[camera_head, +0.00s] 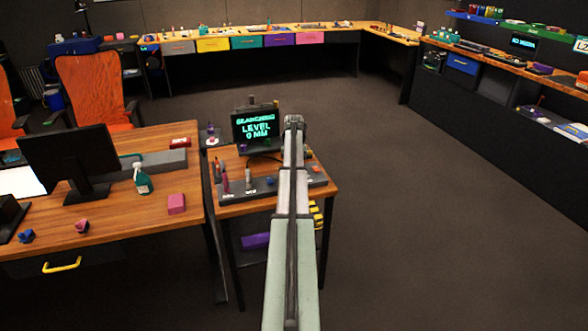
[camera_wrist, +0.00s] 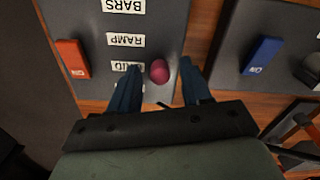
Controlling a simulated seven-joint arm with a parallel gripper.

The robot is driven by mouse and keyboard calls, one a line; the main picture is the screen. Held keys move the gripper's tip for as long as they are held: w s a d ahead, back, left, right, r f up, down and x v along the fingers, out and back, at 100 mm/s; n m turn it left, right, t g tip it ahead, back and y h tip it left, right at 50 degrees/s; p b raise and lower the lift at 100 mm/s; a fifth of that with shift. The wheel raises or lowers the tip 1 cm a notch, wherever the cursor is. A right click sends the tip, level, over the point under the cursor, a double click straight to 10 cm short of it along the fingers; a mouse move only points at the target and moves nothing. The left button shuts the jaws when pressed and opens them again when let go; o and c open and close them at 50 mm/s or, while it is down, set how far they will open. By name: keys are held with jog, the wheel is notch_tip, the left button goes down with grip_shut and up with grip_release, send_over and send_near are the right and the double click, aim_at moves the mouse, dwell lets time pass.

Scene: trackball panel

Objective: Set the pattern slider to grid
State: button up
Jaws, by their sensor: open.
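In the wrist view a grey panel (camera_wrist: 180,25) carries upside-down white labels reading BARS (camera_wrist: 124,6), RAMP (camera_wrist: 125,40) and a partly covered one ending in "ID" (camera_wrist: 118,66). A round crimson knob (camera_wrist: 159,71) sits level with the partly covered label, to its right. My gripper (camera_wrist: 162,78) is open, with one dark blue finger on each side of the knob. I cannot tell whether either finger touches it. In the head view my arm hides the gripper.
A red-orange rocker (camera_wrist: 72,58) lies left of the labels, and a blue switch (camera_wrist: 262,56) is on a separate grey panel at right. In the head view a monitor (camera_head: 257,128) reading "SEARCHING LEVEL 0 MM" stands at the back of the small wooden table (camera_head: 262,208).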

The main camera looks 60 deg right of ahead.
aim_at(317, 183)
notch_tip(317, 183, up, 14)
dwell(0.6)
jog(key=shift+f, duration=0.15)
dwell(0.3)
